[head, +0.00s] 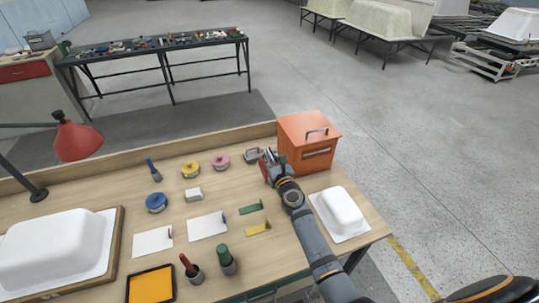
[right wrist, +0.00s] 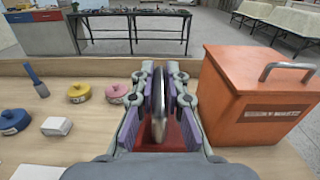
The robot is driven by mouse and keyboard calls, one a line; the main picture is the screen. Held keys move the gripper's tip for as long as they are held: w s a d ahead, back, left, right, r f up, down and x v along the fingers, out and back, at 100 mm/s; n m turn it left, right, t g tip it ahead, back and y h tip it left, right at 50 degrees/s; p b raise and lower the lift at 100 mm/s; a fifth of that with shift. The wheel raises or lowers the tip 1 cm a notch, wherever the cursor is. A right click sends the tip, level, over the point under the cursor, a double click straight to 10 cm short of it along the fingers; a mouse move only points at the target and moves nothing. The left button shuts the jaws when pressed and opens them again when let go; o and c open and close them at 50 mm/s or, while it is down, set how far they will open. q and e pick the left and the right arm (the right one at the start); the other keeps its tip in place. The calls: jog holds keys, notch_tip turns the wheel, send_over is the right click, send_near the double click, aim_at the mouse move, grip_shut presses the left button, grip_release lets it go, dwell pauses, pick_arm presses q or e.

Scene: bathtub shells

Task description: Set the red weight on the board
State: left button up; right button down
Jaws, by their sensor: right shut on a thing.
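The red weight (right wrist: 172,134) is between the fingers of my right gripper (right wrist: 158,92), which is shut on its grey upright handle. In the head view my right gripper (head: 268,158) is at the back of the workbench, just left of the orange box, and covers most of the weight. I cannot tell whether the weight touches the bench. Two flat white boards, a left one (head: 152,241) and a right one (head: 206,226), lie mid-bench, left and in front of the gripper. A wooden board (head: 117,252) lies under the large white tub. My left gripper is out of view.
The orange box (head: 309,142) stands close right of the gripper. A grey handled weight (head: 251,155) sits just left of it. Yellow (head: 190,170), pink (head: 221,162) and blue (head: 156,202) tins, green and yellow pieces, and a small white tub (head: 341,210) are around.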

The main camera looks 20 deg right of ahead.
jog(key=shift+w+r, duration=0.1)
jog(key=shift+r, duration=0.25)
jog(key=shift+s+f, duration=0.2)
jog(key=shift+f, duration=0.05)
jog(key=s+f+b, duration=0.2)
jog(key=s, duration=0.6)
jog(key=s+a+f+b, duration=0.1)
jog(key=s+f+b, duration=0.1)
jog(key=s, duration=0.5)
jog(key=shift+s+a+f+h+b, duration=0.2)
jog(key=shift+s+h+b, duration=0.15)
jog(key=shift+b, duration=0.35)
jog(key=shift+s, duration=0.1)
